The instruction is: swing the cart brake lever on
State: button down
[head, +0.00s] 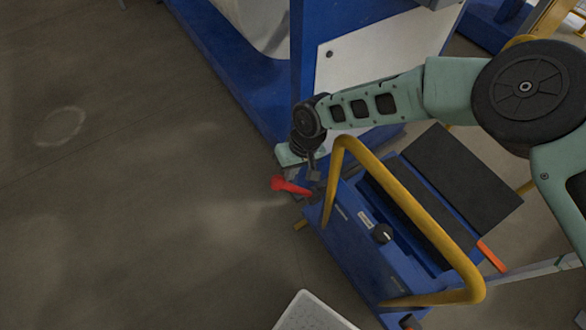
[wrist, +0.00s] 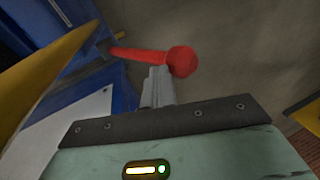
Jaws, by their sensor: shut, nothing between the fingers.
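The red brake lever (head: 291,186) sticks out to the left from the near-left corner of the blue cart (head: 352,246). In the wrist view the lever (wrist: 145,55) runs across the top middle, with its round knob (wrist: 183,61) at the right end. My gripper (head: 313,175) is just above and beside the lever in the head view. In the wrist view my gripper's fingers (wrist: 157,82) are together, with nothing between them, and their tips are close to the lever near the knob. I cannot tell whether they touch it.
A yellow handle (head: 405,200) arches over the cart beside my gripper. A black knob (head: 382,233) sits on the cart's panel. A blue frame with a white panel (head: 375,62) stands behind. A pale box (head: 308,314) is at the bottom edge. The floor at left is clear.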

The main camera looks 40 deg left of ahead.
jog(key=s+a+f+t+h+b, duration=0.1)
jog(key=s+a+f+t+b, duration=0.1)
jog(key=s+f+b, duration=0.5)
jog(key=s+a+f+t+h+b, duration=0.1)
jog(key=s+a+f+t+b, duration=0.2)
jog(key=b, duration=0.8)
jog(key=s+f+t, duration=0.2)
jog(key=s+f, duration=0.2)
jog(key=shift+s+a+h, duration=0.2)
jog(key=shift+s+h, duration=0.1)
jog(key=shift+s, duration=0.1)
